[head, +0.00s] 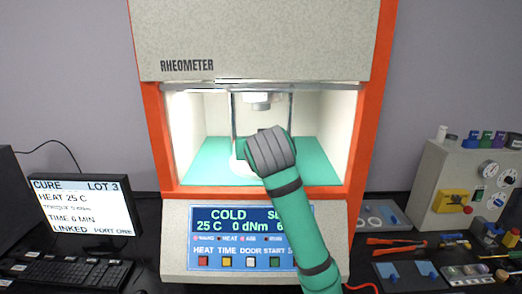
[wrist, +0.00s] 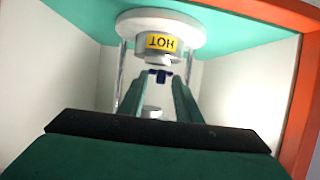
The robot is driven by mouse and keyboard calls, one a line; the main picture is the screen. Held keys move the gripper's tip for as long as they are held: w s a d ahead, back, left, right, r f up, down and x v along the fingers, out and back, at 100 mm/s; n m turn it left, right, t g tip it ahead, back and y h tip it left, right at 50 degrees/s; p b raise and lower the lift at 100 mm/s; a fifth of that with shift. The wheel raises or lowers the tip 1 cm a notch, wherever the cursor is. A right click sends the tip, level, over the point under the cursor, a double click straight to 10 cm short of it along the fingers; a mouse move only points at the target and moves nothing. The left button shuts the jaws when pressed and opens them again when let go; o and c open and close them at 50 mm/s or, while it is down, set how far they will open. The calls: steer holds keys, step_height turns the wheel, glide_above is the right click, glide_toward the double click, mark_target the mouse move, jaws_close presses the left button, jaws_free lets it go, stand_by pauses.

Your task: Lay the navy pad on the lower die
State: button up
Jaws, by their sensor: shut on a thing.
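My gripper (wrist: 159,85) reaches into the open rheometer chamber, its two fingers shut on the small navy pad (wrist: 159,73). The wrist view is upside down. In it the lower die, with a yellow HOT label (wrist: 162,43), stands on a round white base (wrist: 190,25). The pad shows just past the fingertips, close to the die's edge in the picture; I cannot tell whether they touch. In the head view my arm hides the pad and most of the lower die; part of the white base (head: 236,166) shows. The upper die (head: 258,99) hangs above my gripper.
The rheometer (head: 152,120) has an orange frame, and its door is raised. Thin upright rods (head: 234,115) flank the dies. Pale chamber walls (head: 340,125) stand on both sides. The display panel (head: 240,222) reads COLD, 25 C. A monitor (head: 82,208) stands left, a tool bench right.

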steer(key=shift+w+a, duration=0.2)
steer(key=shift+w, duration=0.25)
steer(key=shift+w+d, duration=0.3)
steer(key=shift+w, duration=0.3)
steer(key=shift+w+a, duration=0.1)
steer(key=shift+w, duration=0.7)
steer(key=shift+f, duration=0.7)
steer(key=shift+w+a+f, duration=0.1)
steer(key=shift+f, duration=0.15)
